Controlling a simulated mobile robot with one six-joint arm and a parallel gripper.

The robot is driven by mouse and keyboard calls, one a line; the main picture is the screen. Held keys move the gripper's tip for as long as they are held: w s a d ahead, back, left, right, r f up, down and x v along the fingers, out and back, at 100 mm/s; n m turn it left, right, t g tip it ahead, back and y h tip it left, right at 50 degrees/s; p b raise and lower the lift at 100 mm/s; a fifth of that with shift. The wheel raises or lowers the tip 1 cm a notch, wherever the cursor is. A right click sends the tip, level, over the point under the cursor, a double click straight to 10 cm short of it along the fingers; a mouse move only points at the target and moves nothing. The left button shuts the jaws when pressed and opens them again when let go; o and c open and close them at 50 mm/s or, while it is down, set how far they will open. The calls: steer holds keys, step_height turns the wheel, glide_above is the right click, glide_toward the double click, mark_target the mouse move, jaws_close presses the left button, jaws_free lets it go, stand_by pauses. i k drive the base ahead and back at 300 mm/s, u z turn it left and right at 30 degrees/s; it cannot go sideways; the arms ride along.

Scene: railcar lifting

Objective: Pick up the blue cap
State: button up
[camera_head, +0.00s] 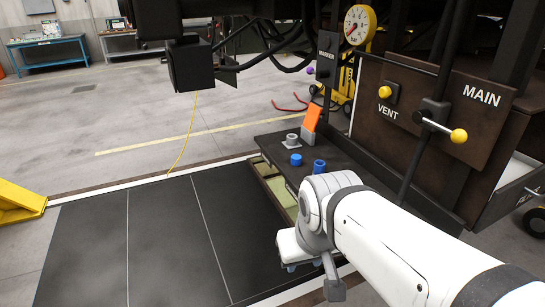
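Two blue pieces stand on the dark shelf in the middle of the view: a small blue cap-like piece (296,159) and a slightly taller blue cylinder (319,166) to its right. I cannot tell for sure which is the blue cap. My white arm reaches in from the lower right. My gripper (290,266) is at its end, lower in the picture than both blue pieces and apart from them. My wrist hides most of it, so its fingers and anything between them do not show clearly.
A grey ringed fitting (292,142) and an orange device (312,118) are on the same shelf (268,143). Behind are the brown panel (455,115) with yellow-knobbed VENT and MAIN handles and a pressure gauge (360,24). Dark floor plates (165,240) lie clear at left.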

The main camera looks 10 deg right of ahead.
mark_target(295, 159)
steer(key=z, duration=0.1)
steer(key=i, duration=0.9)
steer(key=u, duration=0.2)
steer(key=k, duration=0.85)
steer(key=z, duration=0.2)
steer(key=i, duration=0.9)
steer(key=u, duration=0.1)
